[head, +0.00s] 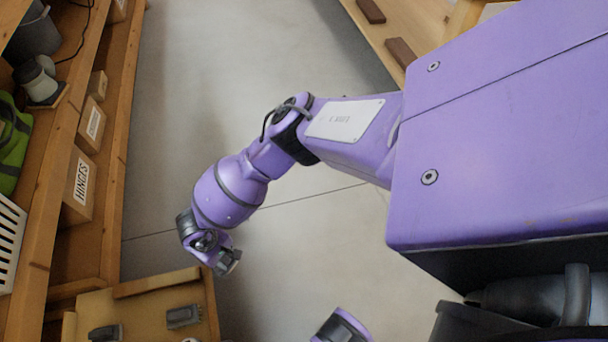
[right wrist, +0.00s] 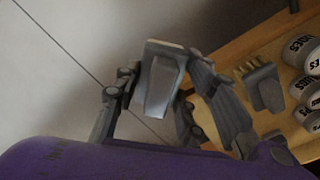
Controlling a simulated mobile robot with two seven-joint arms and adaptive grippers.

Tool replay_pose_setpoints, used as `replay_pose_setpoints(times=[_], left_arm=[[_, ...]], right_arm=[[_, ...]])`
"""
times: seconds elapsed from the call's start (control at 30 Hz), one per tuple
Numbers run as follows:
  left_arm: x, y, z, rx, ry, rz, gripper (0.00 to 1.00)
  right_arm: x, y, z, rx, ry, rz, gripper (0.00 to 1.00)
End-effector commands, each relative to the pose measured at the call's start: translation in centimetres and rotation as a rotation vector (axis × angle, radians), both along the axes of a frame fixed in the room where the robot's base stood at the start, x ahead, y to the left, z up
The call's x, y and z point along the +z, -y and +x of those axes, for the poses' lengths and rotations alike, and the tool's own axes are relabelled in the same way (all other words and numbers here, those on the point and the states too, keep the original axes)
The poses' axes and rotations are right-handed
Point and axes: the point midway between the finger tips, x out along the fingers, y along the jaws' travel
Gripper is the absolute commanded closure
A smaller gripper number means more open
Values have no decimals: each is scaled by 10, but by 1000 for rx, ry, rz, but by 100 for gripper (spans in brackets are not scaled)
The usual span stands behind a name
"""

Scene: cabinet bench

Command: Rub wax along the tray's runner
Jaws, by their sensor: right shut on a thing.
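My right gripper (head: 226,262) hangs over the floor, above and to the right of a wooden tray-like surface (head: 160,285) at the lower left of the head view. In the right wrist view the right gripper (right wrist: 163,70) is shut on a grey block (right wrist: 159,86) with a thin cream edge; I cannot tell whether this is the wax. The block is clear of the wooden surface. My left gripper is not in view.
A grey brush-like thing (right wrist: 262,88) and several labelled white tubs (right wrist: 303,86) are on the wood in the right wrist view. Shelves with a HINGES box (head: 79,188) line the left. Open floor (head: 200,110) lies between the shelves and my arm.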

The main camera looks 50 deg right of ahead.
Motion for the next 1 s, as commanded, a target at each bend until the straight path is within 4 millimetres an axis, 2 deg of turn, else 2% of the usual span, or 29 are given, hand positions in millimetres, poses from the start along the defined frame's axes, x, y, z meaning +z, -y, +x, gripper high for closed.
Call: replay_pose_setpoints(times=[0.03,0.2,0.57,0.9,1.0], left_arm=[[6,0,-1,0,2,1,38],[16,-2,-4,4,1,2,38],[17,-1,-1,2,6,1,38],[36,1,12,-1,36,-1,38],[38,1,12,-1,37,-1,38]], right_arm=[[11,-1,4,1,7,1,84],[25,-1,4,1,7,2,84],[26,-1,3,1,5,1,84],[54,-1,4,1,7,2,84],[56,-1,4,1,6,2,84]])
